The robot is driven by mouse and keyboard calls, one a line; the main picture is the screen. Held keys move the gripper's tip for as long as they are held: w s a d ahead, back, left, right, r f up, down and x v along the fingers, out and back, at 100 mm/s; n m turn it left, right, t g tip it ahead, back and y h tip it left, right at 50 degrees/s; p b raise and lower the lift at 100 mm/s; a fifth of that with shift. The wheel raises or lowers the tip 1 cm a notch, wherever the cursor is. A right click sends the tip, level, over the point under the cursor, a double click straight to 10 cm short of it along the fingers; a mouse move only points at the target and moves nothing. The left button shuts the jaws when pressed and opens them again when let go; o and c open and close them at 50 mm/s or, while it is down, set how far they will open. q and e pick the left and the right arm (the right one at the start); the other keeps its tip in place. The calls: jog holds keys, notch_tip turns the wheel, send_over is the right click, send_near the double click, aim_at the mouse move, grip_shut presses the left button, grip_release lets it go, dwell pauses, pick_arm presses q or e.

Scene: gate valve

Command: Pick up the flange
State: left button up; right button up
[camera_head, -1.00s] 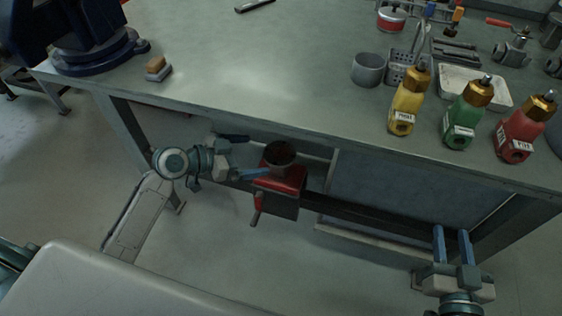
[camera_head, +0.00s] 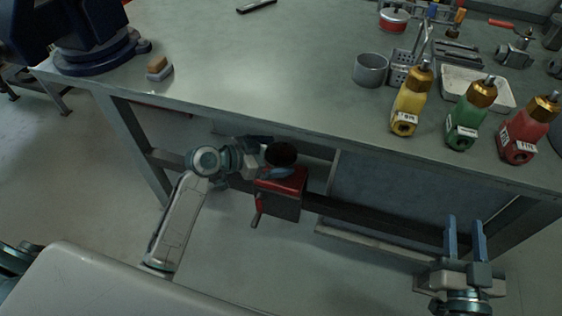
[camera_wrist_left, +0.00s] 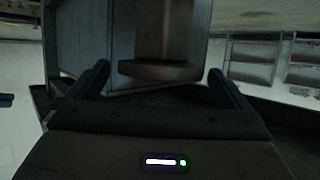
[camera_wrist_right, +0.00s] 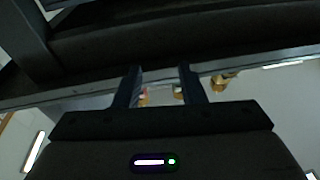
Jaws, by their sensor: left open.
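In the left wrist view the flange (camera_wrist_left: 160,71) shows as a disc rim with a neck, between the two fingers. My left gripper (camera_head: 270,157) is open, with its fingers reaching to either side of the flange; contact cannot be told. Part of the flange is hidden by the fingers. My right gripper (camera_head: 464,224) is open and empty below the bench's right front.
The workbench (camera_head: 250,60) carries a yellow bottle (camera_head: 411,100), a green bottle (camera_head: 470,115), a red bottle (camera_head: 528,130), a grey cup (camera_head: 370,70) and a brush (camera_head: 158,68). A large blue vise (camera_head: 85,45) stands at the left. The bench's front edge lies just behind both grippers.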

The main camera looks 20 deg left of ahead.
pick_arm(q)
jog(key=c, duration=1.6)
jog(key=shift+r, duration=0.15)
jog(key=shift+c, duration=0.4)
